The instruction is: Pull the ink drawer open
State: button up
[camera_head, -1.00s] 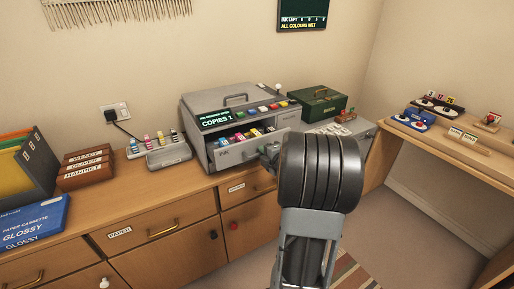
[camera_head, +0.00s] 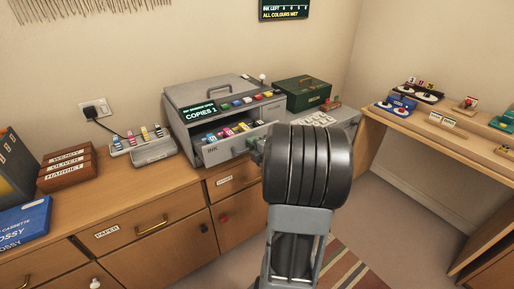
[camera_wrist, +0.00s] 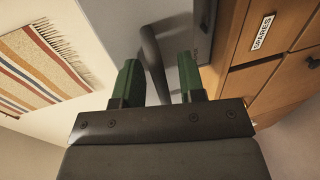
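The ink drawer (camera_head: 224,152) is a grey drawer in the front of the grey copier (camera_head: 192,97). It stands out from the body, and several coloured ink cartridges (camera_head: 228,132) show inside. My gripper (camera_head: 258,149) is at the right part of the drawer front, mostly hidden behind my wrist in the head view. In the wrist view, the two green fingers of my gripper (camera_wrist: 160,82) are apart, with the dark grey handle (camera_wrist: 152,55) between them. Gaps show beside the handle, so the fingers do not look closed on it.
The copier stands on a wooden cabinet with a paper drawer (camera_head: 140,230) below. An ink bottle rack (camera_head: 150,150) is at its left, a green box (camera_head: 302,94) at its right. A wooden desk (camera_head: 450,135) is farther right. A striped rug (camera_head: 345,265) lies on the floor.

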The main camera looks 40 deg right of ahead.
jog(key=v, duration=1.3)
jog(key=shift+s, duration=0.4)
